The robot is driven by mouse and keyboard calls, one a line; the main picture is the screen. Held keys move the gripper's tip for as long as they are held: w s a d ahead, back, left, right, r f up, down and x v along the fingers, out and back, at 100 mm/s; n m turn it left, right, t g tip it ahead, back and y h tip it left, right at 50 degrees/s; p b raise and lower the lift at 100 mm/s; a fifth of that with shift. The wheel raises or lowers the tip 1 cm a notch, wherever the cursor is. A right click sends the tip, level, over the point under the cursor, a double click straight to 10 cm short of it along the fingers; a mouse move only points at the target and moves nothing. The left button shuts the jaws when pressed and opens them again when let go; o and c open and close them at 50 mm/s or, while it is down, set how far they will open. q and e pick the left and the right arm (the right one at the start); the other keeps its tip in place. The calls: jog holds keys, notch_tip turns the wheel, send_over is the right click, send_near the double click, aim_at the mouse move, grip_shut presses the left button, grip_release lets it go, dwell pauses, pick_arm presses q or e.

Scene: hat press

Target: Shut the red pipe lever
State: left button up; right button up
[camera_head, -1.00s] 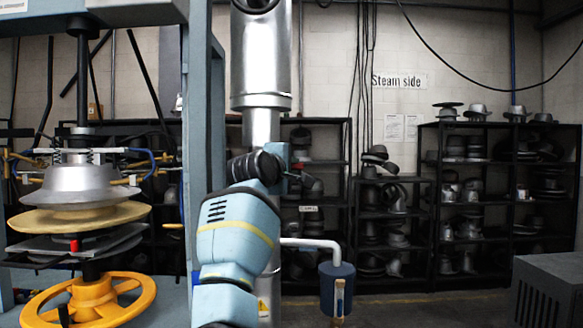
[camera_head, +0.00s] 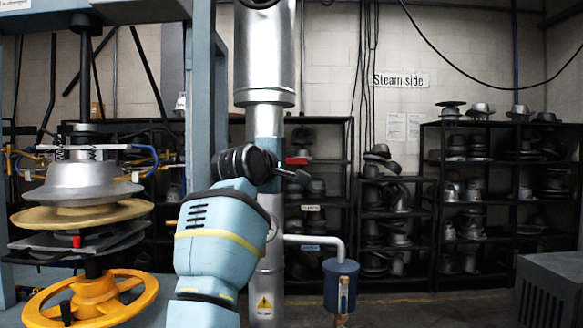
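The red pipe lever (camera_head: 297,161) is a small red bar at the right side of the tall silver vertical pipe (camera_head: 268,230), in the head view's middle. My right arm rises in front of the pipe and covers part of it. My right gripper (camera_head: 302,177) is dark and small, just below the red lever and close to it in the picture. I cannot tell whether they touch, or whether the fingers are open or shut. My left gripper is not in view.
A blue cylinder (camera_head: 340,287) hangs from a side pipe right of my arm. Black shelves (camera_head: 435,200) with hats line the back wall.

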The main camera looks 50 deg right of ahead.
jog(key=v, duration=0.2)
jog(key=shift+s+a, duration=0.15)
jog(key=shift+a, duration=0.15)
jog(key=shift+f, duration=0.1)
dwell(0.3)
